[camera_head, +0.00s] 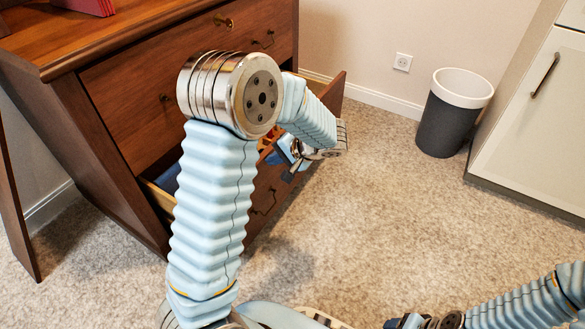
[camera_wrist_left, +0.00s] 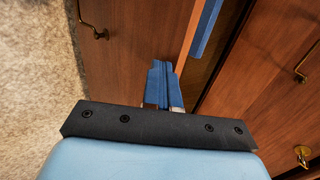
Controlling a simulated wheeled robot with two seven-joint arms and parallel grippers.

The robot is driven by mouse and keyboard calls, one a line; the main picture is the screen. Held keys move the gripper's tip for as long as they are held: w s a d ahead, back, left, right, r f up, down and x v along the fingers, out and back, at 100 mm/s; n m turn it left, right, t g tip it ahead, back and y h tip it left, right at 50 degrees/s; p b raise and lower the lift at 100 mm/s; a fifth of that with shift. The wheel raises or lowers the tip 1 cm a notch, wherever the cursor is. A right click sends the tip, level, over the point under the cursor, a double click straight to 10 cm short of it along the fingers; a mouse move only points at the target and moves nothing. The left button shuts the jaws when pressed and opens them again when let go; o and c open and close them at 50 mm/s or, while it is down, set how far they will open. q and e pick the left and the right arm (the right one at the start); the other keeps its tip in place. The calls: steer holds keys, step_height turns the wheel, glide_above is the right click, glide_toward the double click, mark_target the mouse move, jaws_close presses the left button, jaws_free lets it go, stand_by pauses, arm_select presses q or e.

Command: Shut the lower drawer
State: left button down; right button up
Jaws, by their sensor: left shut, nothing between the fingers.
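The lower drawer (camera_head: 264,198) of the brown wooden dresser stands open, its front out from the dresser body. Much of it is hidden behind my left arm. My left gripper (camera_head: 289,172) is shut and empty at the drawer front. In the left wrist view its blue fingertips (camera_wrist_left: 161,68) lie over the drawer's front panel (camera_wrist_left: 130,50), close to its pale top edge. I cannot tell whether they touch it. A brass handle (camera_wrist_left: 98,33) hangs on that panel. My right arm shows at the bottom right of the head view, its fingers not visible.
The upper drawer (camera_head: 130,115) is flush with the dresser. Something blue (camera_wrist_left: 206,28) lies inside the open drawer. A dark bin with a white rim (camera_head: 447,125) and a pale cabinet (camera_head: 530,130) stand at the right. The carpet between is clear.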

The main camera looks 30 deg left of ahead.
arm_select(q)
steer(key=a+b, duration=0.2)
steer(key=a, duration=2.3)
steer(key=shift+w+r+b, duration=0.15)
steer(key=shift+w+b, duration=0.15)
steer(key=shift+w, duration=0.1)
arm_select(e)
step_height(320, 180, down, 3)
steer(key=shift+r, duration=0.1)
